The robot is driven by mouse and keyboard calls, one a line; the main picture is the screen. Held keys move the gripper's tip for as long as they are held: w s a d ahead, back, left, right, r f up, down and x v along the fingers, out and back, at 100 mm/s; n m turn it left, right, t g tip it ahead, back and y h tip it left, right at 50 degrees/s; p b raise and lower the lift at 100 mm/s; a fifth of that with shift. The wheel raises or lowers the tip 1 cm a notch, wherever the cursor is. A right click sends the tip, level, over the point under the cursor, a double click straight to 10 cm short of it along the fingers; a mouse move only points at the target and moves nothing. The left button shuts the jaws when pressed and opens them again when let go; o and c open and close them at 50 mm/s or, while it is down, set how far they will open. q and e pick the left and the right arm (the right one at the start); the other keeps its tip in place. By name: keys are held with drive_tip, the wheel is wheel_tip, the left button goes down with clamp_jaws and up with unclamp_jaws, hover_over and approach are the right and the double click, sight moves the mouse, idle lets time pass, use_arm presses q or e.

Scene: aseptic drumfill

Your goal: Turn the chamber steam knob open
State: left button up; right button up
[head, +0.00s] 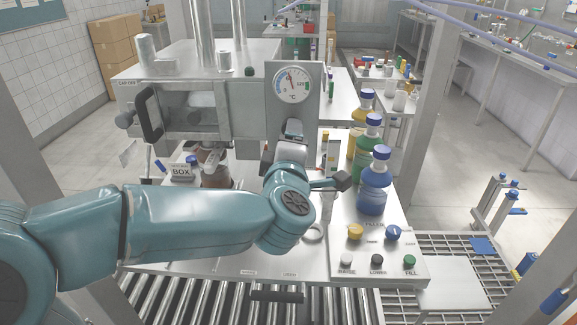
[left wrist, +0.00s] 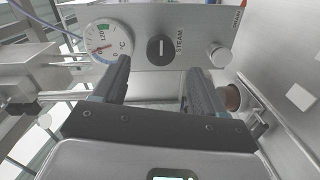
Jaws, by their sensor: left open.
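The steam knob (left wrist: 160,48) is a round black knob with a pale slot mark, on a grey metal panel beside the word STEAM in the left wrist view. The slot mark runs roughly up and down in that picture. My left gripper (left wrist: 158,68) is open and empty, facing the panel. Its fingers lie on either side of the knob in the picture, apparently short of it. In the head view my left arm reaches to below the gauge panel (head: 311,118), and the knob is hidden there. My right gripper is not in view.
A round temperature gauge (head: 291,82) sits on the same panel and shows left of the knob in the wrist view (left wrist: 108,42). A silver round fitting (left wrist: 219,55) is right of the knob. Blue-capped bottles (head: 375,185) and a button console (head: 378,262) stand right of my arm.

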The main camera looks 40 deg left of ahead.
use_arm(q)
drive_tip(key=v, duration=0.8)
idle(0.4)
